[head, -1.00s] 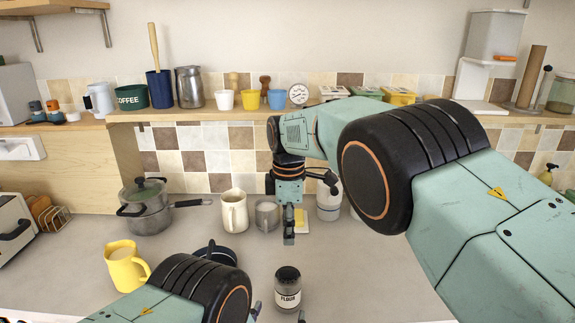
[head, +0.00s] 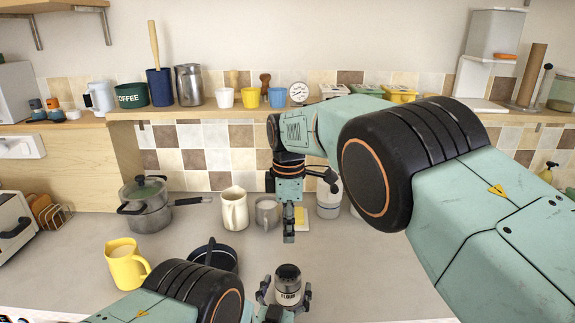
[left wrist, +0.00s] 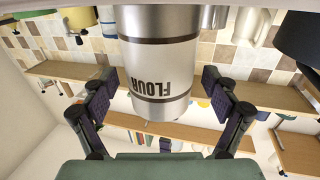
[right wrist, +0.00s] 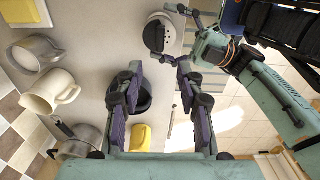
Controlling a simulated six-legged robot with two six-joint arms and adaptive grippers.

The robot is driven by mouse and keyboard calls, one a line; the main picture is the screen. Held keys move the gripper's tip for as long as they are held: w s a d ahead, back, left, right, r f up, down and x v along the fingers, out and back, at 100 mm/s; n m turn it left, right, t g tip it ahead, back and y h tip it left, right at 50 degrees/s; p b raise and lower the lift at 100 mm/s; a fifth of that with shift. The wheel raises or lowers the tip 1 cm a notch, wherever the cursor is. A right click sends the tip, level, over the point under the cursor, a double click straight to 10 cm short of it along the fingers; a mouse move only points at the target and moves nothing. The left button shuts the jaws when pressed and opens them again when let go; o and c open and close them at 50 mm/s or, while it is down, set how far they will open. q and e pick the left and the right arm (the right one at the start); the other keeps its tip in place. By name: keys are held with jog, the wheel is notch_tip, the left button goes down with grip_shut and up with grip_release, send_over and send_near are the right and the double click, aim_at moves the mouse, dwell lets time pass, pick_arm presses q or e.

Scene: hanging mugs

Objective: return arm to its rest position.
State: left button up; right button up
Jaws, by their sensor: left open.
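My right gripper (head: 289,232) hangs pointing down above the middle of the counter. In the right wrist view its fingers (right wrist: 159,78) are apart, with nothing held between them.
A yellow mug (head: 122,268) and a dark pan (head: 222,258) stand left of the canister. Behind are a lidded pot (head: 148,215), a cream pitcher (head: 234,212) and a grey mug (head: 267,216). A shelf (head: 220,112) with cups runs along the back wall.

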aim_at(288, 267)
notch_tip(288, 267, down, 12)
jog(key=shift+f, duration=0.15)
jog(key=m, duration=0.2)
jog(key=shift+m, duration=0.3)
jog(key=m, duration=0.3)
jog(key=shift+m, duration=1.5)
jog(key=shift+w, duration=0.1)
